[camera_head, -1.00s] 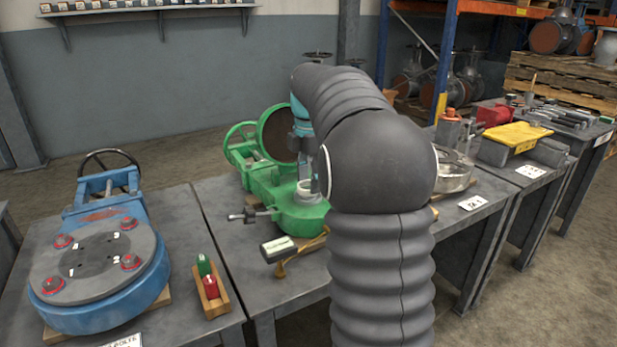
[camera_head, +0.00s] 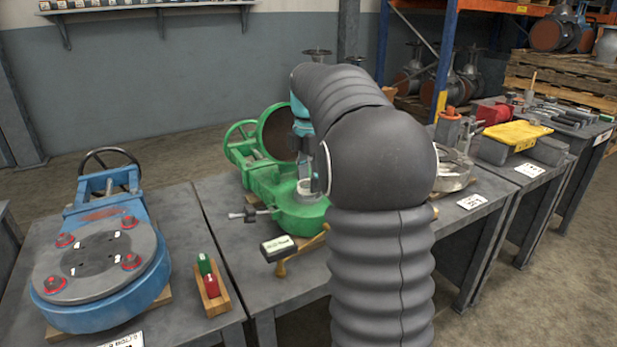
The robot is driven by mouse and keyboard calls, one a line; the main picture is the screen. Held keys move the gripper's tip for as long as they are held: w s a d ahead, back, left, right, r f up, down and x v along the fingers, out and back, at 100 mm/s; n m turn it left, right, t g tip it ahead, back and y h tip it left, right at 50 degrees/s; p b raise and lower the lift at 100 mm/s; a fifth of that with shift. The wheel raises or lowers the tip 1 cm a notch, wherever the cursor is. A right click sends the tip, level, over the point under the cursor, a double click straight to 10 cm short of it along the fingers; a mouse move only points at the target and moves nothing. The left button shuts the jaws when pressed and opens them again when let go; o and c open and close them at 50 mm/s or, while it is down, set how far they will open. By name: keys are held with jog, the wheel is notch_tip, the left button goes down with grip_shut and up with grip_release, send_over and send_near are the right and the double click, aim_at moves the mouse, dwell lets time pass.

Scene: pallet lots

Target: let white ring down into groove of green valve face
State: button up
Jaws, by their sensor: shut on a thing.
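The green valve (camera_head: 265,183) stands on the middle bench, with a round flange opening at its back and a round body at its front. The white ring (camera_head: 305,187) shows as a small pale band over the front of the green valve. My gripper (camera_head: 306,172) is above it, pointing down, shut on the ring. My arm hides the right part of the valve and most of the gripper. The groove cannot be made out, and I cannot tell whether the ring touches the face.
A blue valve (camera_head: 110,300) with a grey flange is on the left bench. A wooden holder (camera_head: 217,302) with green and red pieces stands beside it. A labelled tool (camera_head: 279,247) lies at the middle bench's front. A yellow cover (camera_head: 517,136) is at the right.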

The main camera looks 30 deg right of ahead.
jog(key=shift+f+b, duration=0.4)
jog(key=shift+f, duration=0.35)
jog(key=shift+p, duration=0.3)
dwell(0.5)
jog(key=o, duration=1.2)
jog(key=shift+o, duration=0.2)
jog(key=shift+r, duration=0.15)
notch_tip(320, 180, up, 12)
